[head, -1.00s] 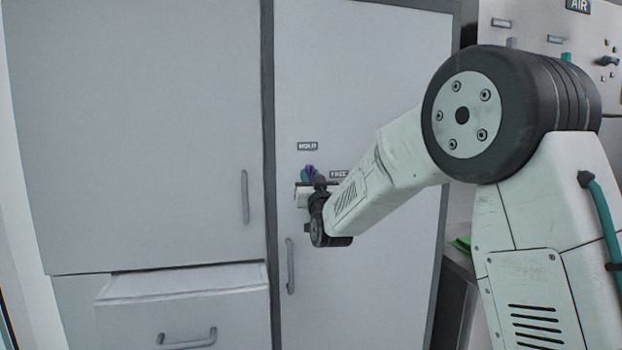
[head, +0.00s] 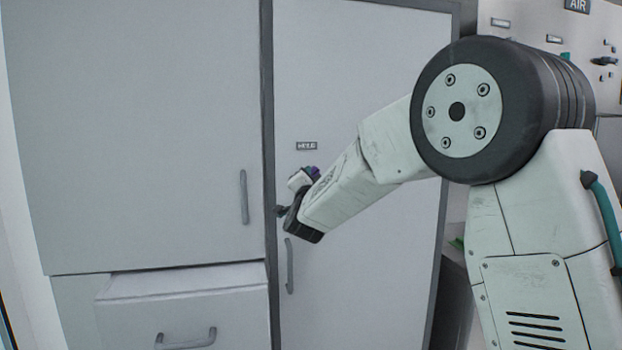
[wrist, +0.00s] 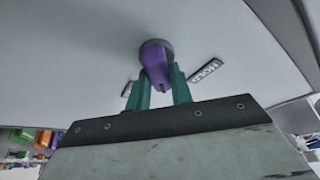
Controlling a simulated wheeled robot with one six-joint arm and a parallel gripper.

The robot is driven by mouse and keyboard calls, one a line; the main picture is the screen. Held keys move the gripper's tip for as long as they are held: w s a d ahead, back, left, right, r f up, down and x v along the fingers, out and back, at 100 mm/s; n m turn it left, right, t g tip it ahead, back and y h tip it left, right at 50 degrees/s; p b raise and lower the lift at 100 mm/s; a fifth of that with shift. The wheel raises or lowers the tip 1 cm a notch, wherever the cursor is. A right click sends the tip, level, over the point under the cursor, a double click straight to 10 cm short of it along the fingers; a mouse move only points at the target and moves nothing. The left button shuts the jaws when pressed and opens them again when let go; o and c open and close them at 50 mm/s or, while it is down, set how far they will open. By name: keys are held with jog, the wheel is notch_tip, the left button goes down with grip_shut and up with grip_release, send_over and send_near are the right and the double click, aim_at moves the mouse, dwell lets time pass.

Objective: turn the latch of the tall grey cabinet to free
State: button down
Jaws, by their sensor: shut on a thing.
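The tall grey cabinet (head: 365,90) has a purple latch (wrist: 155,60) on a round dark base on its door. My gripper (wrist: 161,78) is shut on the latch, one teal finger on each side of it. In the head view only a bit of purple shows at my gripper (head: 311,173), and my wrist hides most of the latch. A HOLD label (head: 306,146) sits above the latch; it also shows right of the latch in the wrist view (wrist: 207,70). A second label (wrist: 127,88) is partly hidden left of the fingers. The latch's exact angle is hard to tell.
A vertical door handle (head: 290,265) is just below my gripper. To the left stand another grey cabinet door (head: 140,130) with a handle and a slightly protruding drawer (head: 190,285). A panel with an AIR sign (head: 577,5) is at the right.

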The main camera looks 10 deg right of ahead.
jog(key=shift+f+m+g+h, duration=0.15)
jog(key=shift+m+g, duration=0.4)
jog(key=shift+m, duration=1)
jog(key=shift+r+m+g+h, duration=0.1)
jog(key=shift+m+g, duration=0.5)
jog(key=shift+m, duration=0.9)
jog(key=shift+f+m+g+h, duration=0.15)
jog(key=shift+m+g, duration=0.4)
jog(key=shift+m, duration=1)
jog(key=c, duration=1.2)
grip_release()
jog(key=shift+c, duration=0.2)
jog(key=v, duration=0.7)
jog(key=shift+s, duration=0.4)
